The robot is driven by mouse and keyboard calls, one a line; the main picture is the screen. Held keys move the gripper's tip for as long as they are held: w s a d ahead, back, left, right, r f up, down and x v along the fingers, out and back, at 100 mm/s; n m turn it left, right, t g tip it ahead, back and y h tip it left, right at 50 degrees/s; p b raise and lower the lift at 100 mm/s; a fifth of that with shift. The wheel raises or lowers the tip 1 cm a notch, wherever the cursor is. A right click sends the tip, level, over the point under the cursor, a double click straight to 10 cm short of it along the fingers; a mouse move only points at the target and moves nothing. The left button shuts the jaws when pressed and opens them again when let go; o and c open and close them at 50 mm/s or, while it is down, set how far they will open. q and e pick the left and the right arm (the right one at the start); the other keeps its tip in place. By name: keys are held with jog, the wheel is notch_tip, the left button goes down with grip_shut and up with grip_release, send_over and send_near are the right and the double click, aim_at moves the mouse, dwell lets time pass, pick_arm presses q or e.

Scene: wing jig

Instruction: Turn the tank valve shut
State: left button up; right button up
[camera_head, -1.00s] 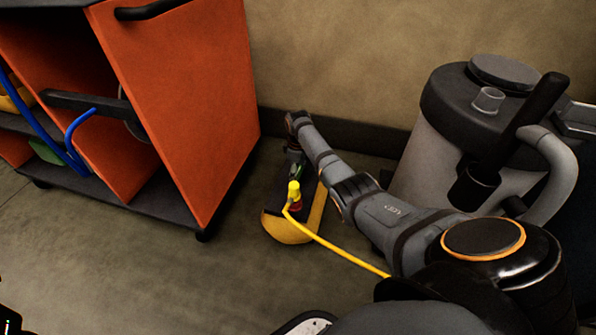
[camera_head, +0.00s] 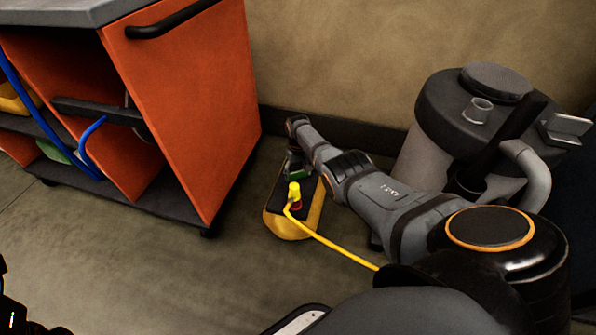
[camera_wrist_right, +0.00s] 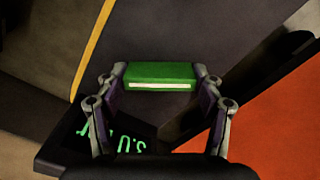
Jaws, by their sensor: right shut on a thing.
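The tank (camera_head: 286,228) is a small yellow and black unit on the floor beside the orange cart. A yellow fitting (camera_head: 294,192) with a red part below it stands on its near end, with a yellow hose running off it. My right gripper (camera_wrist_right: 160,82) is shut on a green valve handle (camera_wrist_right: 160,74) with a white stripe, which lies crosswise between its two fingers. In the head view my right gripper (camera_head: 294,172) reaches down over the tank's far end, and the arm hides part of it.
The orange cart (camera_head: 195,110) stands close to the left of the tank. A grey and black vacuum-like canister (camera_head: 430,140) stands at the right, behind my arm. A black display (camera_wrist_right: 125,140) with green digits shows near the fingers. Open floor lies in front.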

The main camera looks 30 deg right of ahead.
aim_at(298, 172)
jog(key=m, duration=0.7)
dwell(0.7)
jog(key=o, duration=1.2)
jog(key=shift+c, duration=0.2)
jog(key=shift+w+r, duration=0.1)
jog(key=shift+r, duration=0.4)
notch_tip(298, 172, up, 11)
